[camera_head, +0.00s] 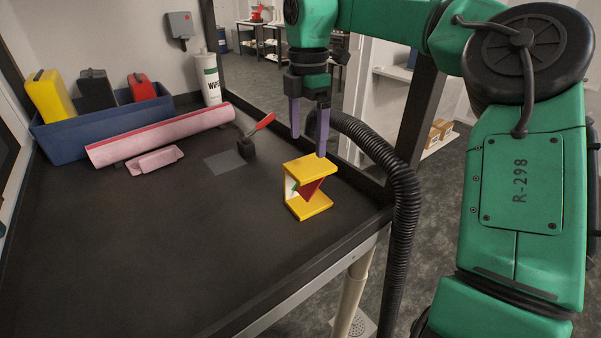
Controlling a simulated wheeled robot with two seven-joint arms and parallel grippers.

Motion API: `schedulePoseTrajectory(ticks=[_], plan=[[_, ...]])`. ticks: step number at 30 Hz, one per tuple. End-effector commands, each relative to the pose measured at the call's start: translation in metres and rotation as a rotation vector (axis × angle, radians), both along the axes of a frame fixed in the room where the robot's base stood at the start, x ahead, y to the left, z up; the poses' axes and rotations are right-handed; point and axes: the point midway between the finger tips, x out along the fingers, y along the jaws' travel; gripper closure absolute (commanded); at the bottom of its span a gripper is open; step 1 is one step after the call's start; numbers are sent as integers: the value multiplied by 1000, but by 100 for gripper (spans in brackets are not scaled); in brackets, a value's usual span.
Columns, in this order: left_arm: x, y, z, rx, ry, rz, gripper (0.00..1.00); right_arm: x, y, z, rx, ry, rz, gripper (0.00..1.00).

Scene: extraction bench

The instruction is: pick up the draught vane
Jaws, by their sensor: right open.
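The draught vane appears to be the yellow C-shaped frame (311,208) with a dark red triangular piece and a bit of green inside it. It stands upright on the dark bench top near the right edge, its open side facing left and front. My right gripper (308,146) points down over it with two purple-grey fingers apart and nothing between them. The right fingertip overlaps the frame's upper plate in the picture; whether it touches cannot be told. My left gripper is not in view.
A pink roll (160,136), a blue bin (62,140) and a wipes canister (208,80) stand behind. A black hose (407,215) runs along the right edge. The front bench is clear.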

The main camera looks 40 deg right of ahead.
Motion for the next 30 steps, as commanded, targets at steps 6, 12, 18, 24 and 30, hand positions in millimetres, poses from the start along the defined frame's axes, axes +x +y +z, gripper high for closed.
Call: schedulePoseTrajectory(ticks=[6, 12, 18, 24, 30], plan=[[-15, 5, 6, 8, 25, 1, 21, -2, 1, -55, 5, 1, 3, 0], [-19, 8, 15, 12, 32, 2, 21, -2, 2, -82, 4, 0, 2, 0], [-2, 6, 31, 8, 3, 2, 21, -5, 3, -119, 4, 0, 2, 0], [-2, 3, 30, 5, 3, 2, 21, -4, 3, -128, 3, -5, 2, 0], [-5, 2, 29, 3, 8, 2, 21, -4, 3, -128, 3, -4, 2, 54]])
